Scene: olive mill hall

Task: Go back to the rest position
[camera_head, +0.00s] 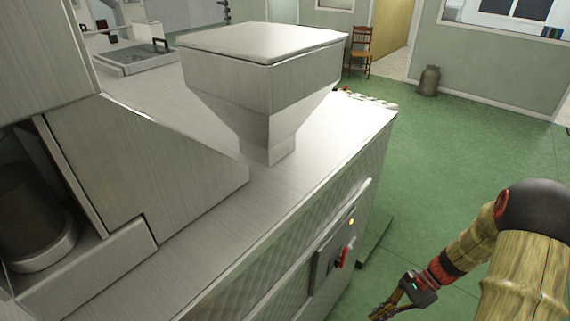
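My arm comes in at the lower right of the head view, over the green floor. My gripper (386,309) hangs at the bottom edge, to the right of the steel machine (215,225) and apart from it in the picture. Its fingers are small, dark and partly cut off by the frame, so I cannot tell whether they are open or shut. No held object can be made out.
A steel hopper (265,75) stands on the machine. A control panel (333,248) with a red switch (343,257) is on its side, near my gripper. A wooden chair (361,50) and a metal can (429,81) stand far back. Green floor (450,140) at right is open.

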